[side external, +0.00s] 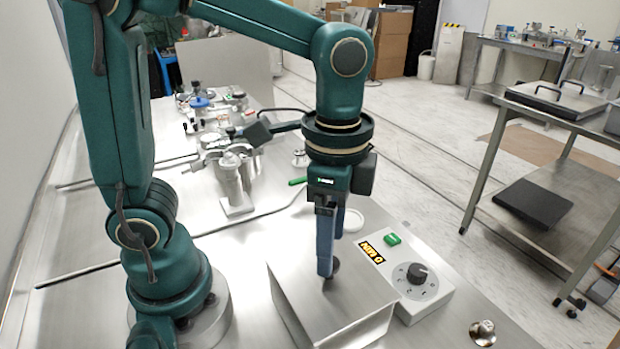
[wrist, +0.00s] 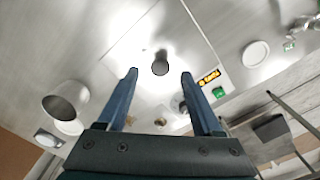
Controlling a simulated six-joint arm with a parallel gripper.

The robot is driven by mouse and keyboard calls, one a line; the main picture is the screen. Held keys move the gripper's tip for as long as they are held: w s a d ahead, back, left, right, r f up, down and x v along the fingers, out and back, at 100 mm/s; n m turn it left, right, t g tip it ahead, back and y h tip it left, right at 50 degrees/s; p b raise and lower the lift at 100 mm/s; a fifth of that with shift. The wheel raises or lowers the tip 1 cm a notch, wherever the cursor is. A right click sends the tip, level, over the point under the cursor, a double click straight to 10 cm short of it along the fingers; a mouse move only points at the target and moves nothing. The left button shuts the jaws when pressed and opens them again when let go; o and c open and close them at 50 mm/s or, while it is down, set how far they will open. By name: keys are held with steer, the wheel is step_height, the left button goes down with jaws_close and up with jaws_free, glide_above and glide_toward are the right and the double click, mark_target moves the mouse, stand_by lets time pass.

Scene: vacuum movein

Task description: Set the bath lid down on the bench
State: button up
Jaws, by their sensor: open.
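The bath lid (side external: 310,290) is a plain steel sheet with a small dark round knob (side external: 334,267), lying at the top of the steel bath (side external: 360,329) in the side view. My gripper (side external: 326,274) points down over it, fingertips close to the knob. In the wrist view the two blue fingers of my gripper (wrist: 160,75) are apart, with the dark knob (wrist: 160,68) in the gap between the tips. Nothing is seen clamped. One finger partly hides the knob in the side view. Whether a fingertip touches it, I cannot tell.
A control box (side external: 425,290) with an orange display, green switch and dial stands right of the bath. A white dish (side external: 352,220) lies behind it. The wrist view shows a steel cup (wrist: 65,101). Bare steel bench (side external: 235,300) lies left of the bath.

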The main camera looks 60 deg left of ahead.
steer(key=shift+f, duration=1.5)
jaws_close()
steer(key=shift+r, duration=0.2)
